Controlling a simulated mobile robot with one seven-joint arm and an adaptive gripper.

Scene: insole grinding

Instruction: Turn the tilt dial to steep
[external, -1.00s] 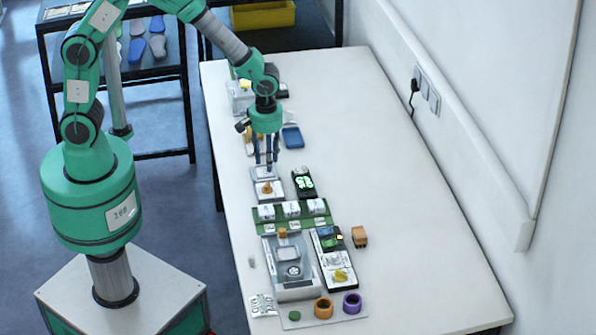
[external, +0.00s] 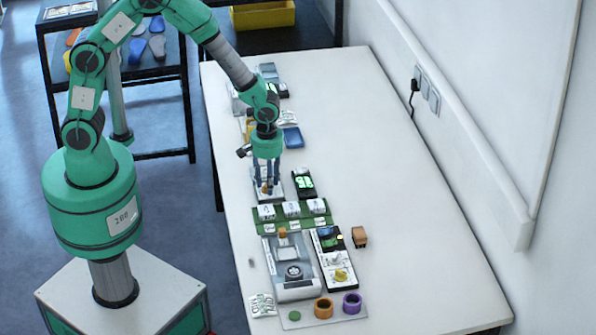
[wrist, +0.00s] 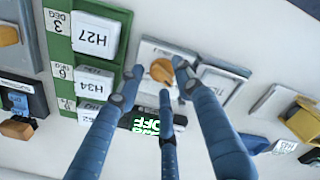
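An orange dial knob (wrist: 161,70) sits on a pale grey plate (wrist: 153,50) in the wrist view. No tilt or steep marking on it is readable. In the external view the plate (external: 259,196) lies on the bench under my gripper. My gripper (external: 267,186) points down with its three blue fingers spread. In the wrist view the fingertips of my gripper (wrist: 160,77) stand around the knob, with gaps visible. Whether any finger touches it cannot be told. A yellow knob (external: 341,275) sits on a separate black-edged panel (external: 336,258) nearer the camera.
A black device with a green display (external: 304,183) stands right beside the plate. A green rack (external: 253,219) with white blocks lies on its near side, and a grey machine (external: 292,270) beyond that. A blue item (external: 293,137) lies on the far side. The bench's right half is clear.

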